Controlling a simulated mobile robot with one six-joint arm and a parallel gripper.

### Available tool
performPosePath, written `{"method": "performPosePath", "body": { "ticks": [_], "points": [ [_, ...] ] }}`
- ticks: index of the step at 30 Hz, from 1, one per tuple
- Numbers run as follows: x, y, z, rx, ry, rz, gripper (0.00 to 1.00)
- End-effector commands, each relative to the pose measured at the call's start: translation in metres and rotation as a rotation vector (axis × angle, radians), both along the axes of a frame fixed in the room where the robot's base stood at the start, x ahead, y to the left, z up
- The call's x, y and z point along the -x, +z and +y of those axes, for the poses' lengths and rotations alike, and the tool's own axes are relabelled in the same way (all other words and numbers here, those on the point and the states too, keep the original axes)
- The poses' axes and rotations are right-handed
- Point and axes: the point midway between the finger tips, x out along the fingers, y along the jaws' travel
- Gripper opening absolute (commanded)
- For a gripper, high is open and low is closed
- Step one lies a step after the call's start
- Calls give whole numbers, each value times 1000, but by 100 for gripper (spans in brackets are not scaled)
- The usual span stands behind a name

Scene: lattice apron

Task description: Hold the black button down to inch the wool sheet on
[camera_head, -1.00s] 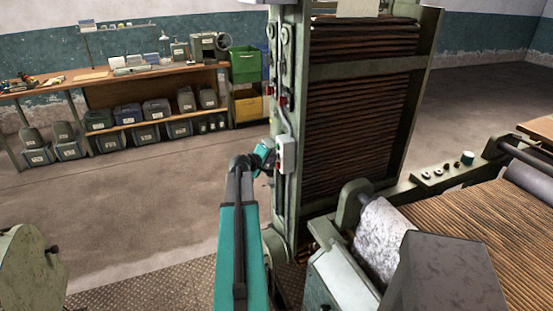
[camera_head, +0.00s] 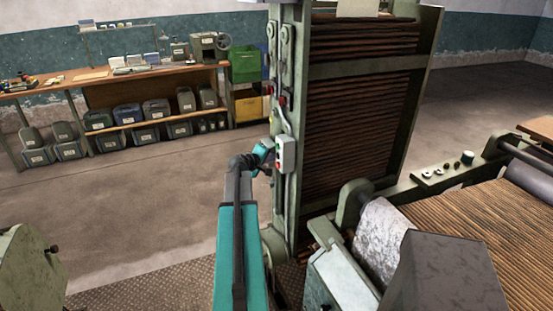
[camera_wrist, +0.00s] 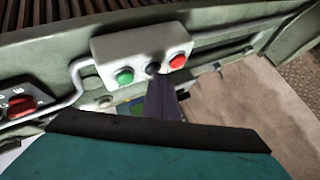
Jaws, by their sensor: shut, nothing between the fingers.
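A pale control box (camera_wrist: 145,57) carries a green button (camera_wrist: 124,76), a black button (camera_wrist: 153,68) in the middle and a red button (camera_wrist: 178,61). The box also shows on the machine's post in the head view (camera_head: 287,152). My gripper (camera_wrist: 158,82) is shut and empty, its tip at the black button and partly covering it. I cannot tell whether the tip touches or presses it. The whitish wool sheet (camera_head: 379,238) lies at the left end of the slatted apron (camera_head: 465,220), beside the upright lattice.
A red switch (camera_wrist: 20,106) and a conduit are left of the box. A grey metal cover (camera_head: 448,275) stands in front of the apron. A workbench (camera_head: 120,80) with bins is at the back left; the floor between is clear.

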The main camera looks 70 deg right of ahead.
Motion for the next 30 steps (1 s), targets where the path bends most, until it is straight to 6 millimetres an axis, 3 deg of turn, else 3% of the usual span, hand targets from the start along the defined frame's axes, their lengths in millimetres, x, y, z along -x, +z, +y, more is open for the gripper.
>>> {"method": "performPosePath", "body": {
  "ticks": [30],
  "points": [
    [-21, -2, 17, 1, 2, -1, 0]
  ]
}}
